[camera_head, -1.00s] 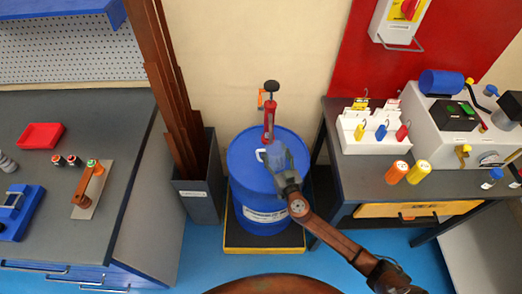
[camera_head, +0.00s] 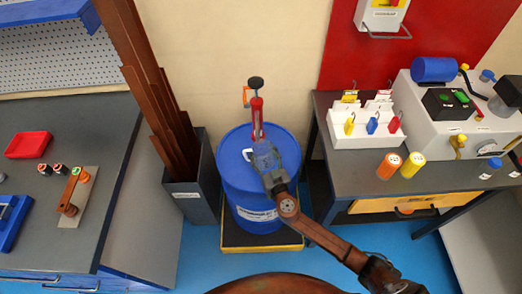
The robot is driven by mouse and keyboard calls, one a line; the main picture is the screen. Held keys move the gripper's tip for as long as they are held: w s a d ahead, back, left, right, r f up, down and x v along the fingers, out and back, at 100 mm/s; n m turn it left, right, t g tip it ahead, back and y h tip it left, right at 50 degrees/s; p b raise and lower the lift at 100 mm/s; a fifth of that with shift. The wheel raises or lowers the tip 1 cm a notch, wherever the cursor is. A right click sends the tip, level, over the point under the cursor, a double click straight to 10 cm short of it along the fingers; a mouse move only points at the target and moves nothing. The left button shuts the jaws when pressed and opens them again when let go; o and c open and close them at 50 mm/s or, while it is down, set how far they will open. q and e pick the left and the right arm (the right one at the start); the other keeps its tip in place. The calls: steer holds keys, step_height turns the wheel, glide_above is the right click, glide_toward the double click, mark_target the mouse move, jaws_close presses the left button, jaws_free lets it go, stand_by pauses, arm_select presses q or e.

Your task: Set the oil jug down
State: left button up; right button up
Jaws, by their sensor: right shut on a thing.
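The oil jug (camera_head: 264,155) looks like a small translucent bluish vessel at the tip of my right gripper (camera_head: 271,166). It is over the top of the blue drum (camera_head: 262,194), in front of the red hand pump. My right gripper is shut on the jug, and its fingers hide part of it. I cannot tell from this angle whether the jug's base touches the drum lid. A small white piece (camera_head: 247,155) shows just left of the jug. My left gripper is not in view.
The red pump (camera_head: 257,117) stands up from the drum. The drum stands on a yellow-edged black pallet (camera_head: 230,237). A grey bin (camera_head: 190,203) of copper bars is close on the left. A dark bench (camera_head: 345,181) with a bending machine is on the right.

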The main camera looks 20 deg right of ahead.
steer(key=a, duration=0.2)
steer(key=shift+a+r, duration=0.15)
steer(key=shift+a, duration=0.25)
steer(key=shift+d+f+b, duration=0.3)
steer(key=shift+d+b, duration=0.05)
steer(key=shift+d, duration=0.2)
steer(key=o, duration=1.5)
steer(key=shift+d, duration=0.25)
steer(key=shift+o, duration=1.4)
steer(key=shift+a+r, duration=0.1)
steer(key=shift+a, duration=0.3)
steer(key=shift+o, duration=0.9)
steer(key=shift+d, duration=0.2)
steer(key=shift+s+a, duration=0.1)
steer(key=shift+s, duration=0.05)
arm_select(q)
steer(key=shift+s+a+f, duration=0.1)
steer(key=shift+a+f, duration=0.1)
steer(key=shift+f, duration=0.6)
arm_select(e)
steer(key=s, duration=1.1)
steer(key=shift+s+d, duration=0.3)
steer(key=shift+s, duration=0.05)
